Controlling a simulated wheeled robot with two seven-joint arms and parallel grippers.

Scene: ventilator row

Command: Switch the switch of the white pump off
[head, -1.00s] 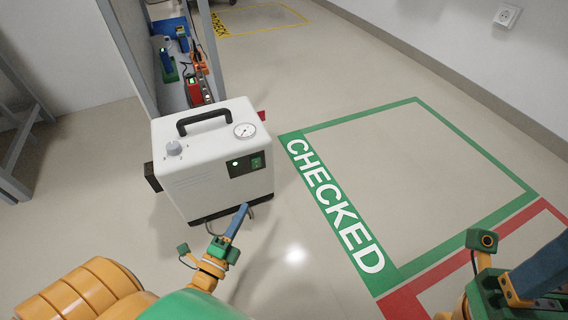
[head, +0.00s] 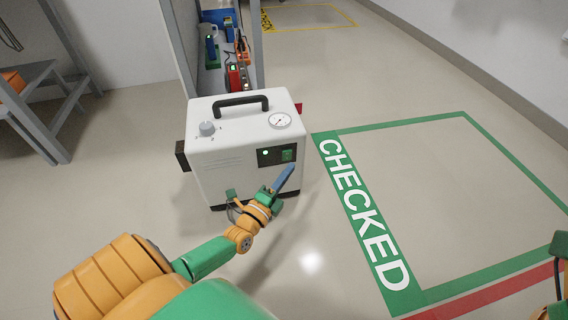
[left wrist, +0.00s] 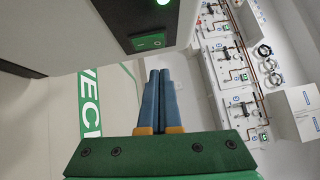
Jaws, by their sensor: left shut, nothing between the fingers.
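The white pump (head: 240,165) stands on the floor with a black handle, a grey knob and a round gauge on top. Its front has a dark panel with a lit green lamp (head: 265,153) and a green switch (head: 287,155). In the left wrist view the switch (left wrist: 149,41) is at the upper middle, beside the lit lamp. My left gripper (head: 291,168) is shut and empty, its blue fingertips just below the switch in the head view. In the left wrist view the fingertips (left wrist: 159,72) appear apart from the panel. Only a piece of my right arm shows at the right edge.
A floor area marked CHECKED (head: 362,228) with a green border lies empty right of the pump. A grey rack (head: 178,55) with several small devices stands behind it. A grey bench (head: 35,110) is at the left.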

